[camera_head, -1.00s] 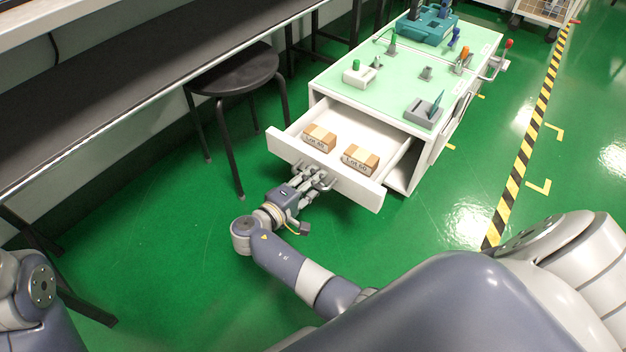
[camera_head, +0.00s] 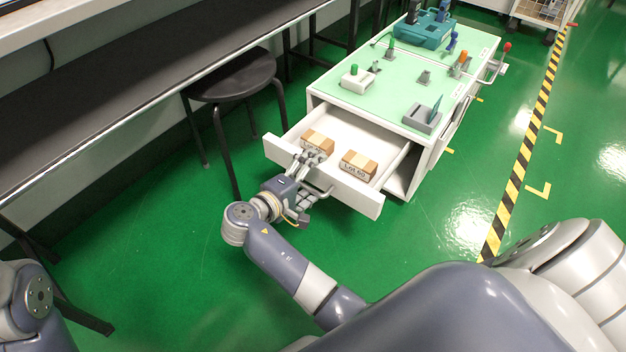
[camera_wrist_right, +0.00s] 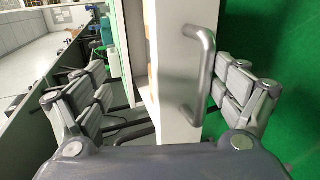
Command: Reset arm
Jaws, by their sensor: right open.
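My right gripper (camera_head: 308,163) is open at the front of a pulled-out white drawer (camera_head: 360,196). In the head view its fingers overlap the drawer's upper front edge. The metal handle (camera_head: 320,191) shows beside and below the fingers. In the right wrist view the drawer front (camera_wrist_right: 170,105) and handle (camera_wrist_right: 205,75) lie between the spread fingers; the handle is nearer the right-hand finger. I cannot tell whether anything touches. My left gripper is out of view.
Two lot boxes, left (camera_head: 317,143) and right (camera_head: 358,164), lie in the drawer. The cabinet top (camera_head: 395,97) carries several small devices. A black stool (camera_head: 232,77) stands left of the cabinet. Green floor (camera_head: 160,230) is clear left of my right arm.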

